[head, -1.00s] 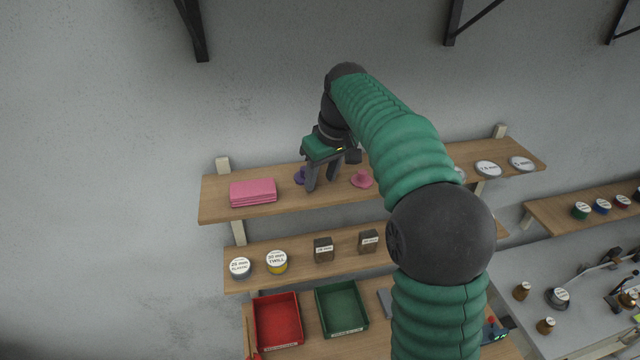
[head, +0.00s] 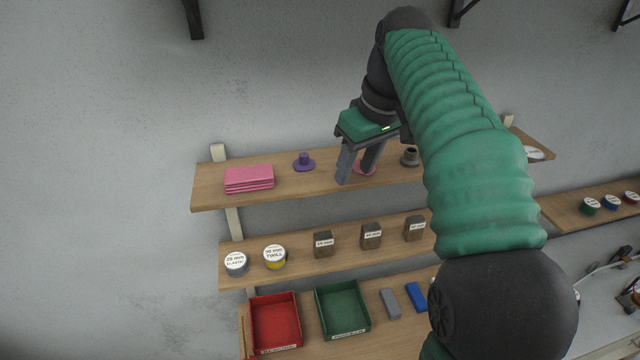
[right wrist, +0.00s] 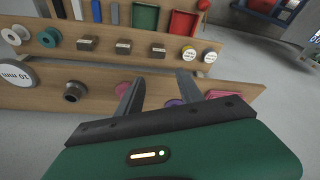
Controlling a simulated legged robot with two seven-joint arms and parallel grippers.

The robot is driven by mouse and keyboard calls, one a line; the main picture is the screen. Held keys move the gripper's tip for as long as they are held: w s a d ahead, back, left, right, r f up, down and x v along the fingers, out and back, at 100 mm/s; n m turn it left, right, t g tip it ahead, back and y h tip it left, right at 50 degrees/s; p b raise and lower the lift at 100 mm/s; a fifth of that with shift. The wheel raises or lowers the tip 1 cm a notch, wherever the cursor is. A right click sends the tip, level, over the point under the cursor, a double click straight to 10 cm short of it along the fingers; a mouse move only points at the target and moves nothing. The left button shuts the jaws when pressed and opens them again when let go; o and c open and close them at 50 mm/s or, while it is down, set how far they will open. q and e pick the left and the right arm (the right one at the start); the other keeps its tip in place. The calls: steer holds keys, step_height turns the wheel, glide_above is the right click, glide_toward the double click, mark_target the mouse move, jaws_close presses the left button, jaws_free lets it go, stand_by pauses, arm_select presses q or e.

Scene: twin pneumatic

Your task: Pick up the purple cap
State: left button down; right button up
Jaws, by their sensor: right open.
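The purple cap (head: 304,163) stands upright on the top wooden shelf, knob up on a wide brim, in the head view. It is partly visible by a finger in the right wrist view (right wrist: 174,102). My right gripper (head: 355,176) is open and empty, to the right of the purple cap and apart from it. Its fingers point down in front of a pink cap (head: 367,169), partly hiding it. In the right wrist view the pink cap (right wrist: 122,88) shows beside the left finger. My left gripper is not in view.
A pink stack (head: 249,179) lies left of the purple cap; a grey ring-shaped part (head: 410,157) stands right of the pink cap. The shelf below holds tins and brown blocks. Red (head: 275,325) and green (head: 342,310) trays sit lower. My arm hides the shelf's right part.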

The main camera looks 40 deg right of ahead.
steer(key=w+r+p, duration=0.4)
steer(key=r+p, duration=0.2)
steer(key=t+p, duration=0.1)
steer(key=p, duration=0.4)
glide_above(305, 154)
steer(key=s, duration=0.2)
step_height(305, 154, down, 5)
steer(key=shift+s+d+f, duration=0.1)
steer(key=shift+f+p, duration=0.25)
steer(key=shift+p, duration=0.1)
steer(key=p+x, duration=0.1)
steer(key=x, duration=0.2)
steer(key=p+x, duration=0.1)
steer(key=x, duration=0.1)
steer(key=shift+a+p, duration=0.35)
steer(key=shift+d+f, duration=0.1)
steer(key=shift+f, duration=0.05)
steer(key=c, duration=0.7)
steer(key=shift+c, duration=1.2)
jaws_close()
